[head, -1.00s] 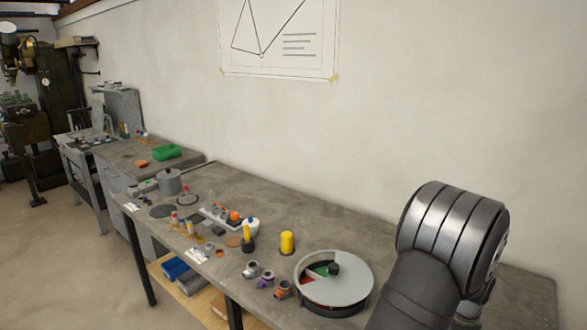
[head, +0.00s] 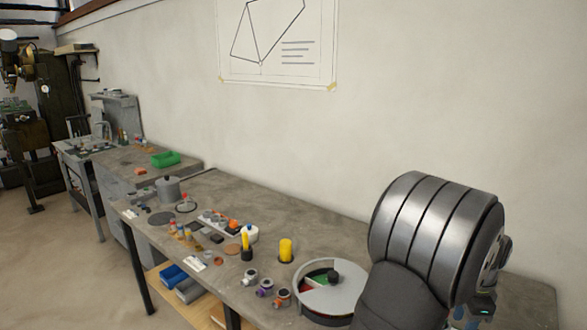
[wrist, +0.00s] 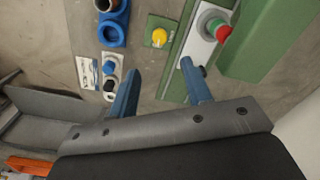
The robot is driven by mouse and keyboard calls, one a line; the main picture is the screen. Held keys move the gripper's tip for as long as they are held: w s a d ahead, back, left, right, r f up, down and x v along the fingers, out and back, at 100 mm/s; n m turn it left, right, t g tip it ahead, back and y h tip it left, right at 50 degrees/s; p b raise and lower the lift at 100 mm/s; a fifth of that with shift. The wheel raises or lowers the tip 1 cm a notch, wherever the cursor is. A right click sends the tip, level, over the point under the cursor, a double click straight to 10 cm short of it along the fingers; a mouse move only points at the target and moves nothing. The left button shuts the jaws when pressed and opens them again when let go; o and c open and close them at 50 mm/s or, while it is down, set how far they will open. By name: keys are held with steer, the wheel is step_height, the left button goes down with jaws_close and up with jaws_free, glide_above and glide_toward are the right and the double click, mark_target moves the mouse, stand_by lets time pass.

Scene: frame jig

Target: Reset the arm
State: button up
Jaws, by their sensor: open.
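My gripper (wrist: 161,78) shows in the wrist view with its two blue fingers spread apart. It is open, and nothing is between the fingers. Below the fingers lies a grey surface with a small yellow knob on a green block (wrist: 160,31) and a blue ring-shaped part (wrist: 113,28). The fingers appear apart from these things. In the head view my arm fills the lower right, and my gripper cannot be made out there.
The wrist view also shows a red-and-green knob (wrist: 217,29) and a large green block (wrist: 272,40). The head view shows a round grey-lidded tray (head: 348,292) beside my arm, a yellow cylinder (head: 286,250) and a grey pot (head: 168,188). The bench's back strip looks clear.

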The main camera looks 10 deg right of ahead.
step_height(320, 180, up, 6)
step_height(320, 180, down, 18)
steer(key=shift+f, duration=0.1)
steer(key=shift+r+n, duration=0.3)
steer(key=shift+n, duration=0.6)
steer(key=n, duration=1)
steer(key=shift+n, duration=0.4)
steer(key=shift+w+n, duration=0.1)
steer(key=shift+n, duration=2)
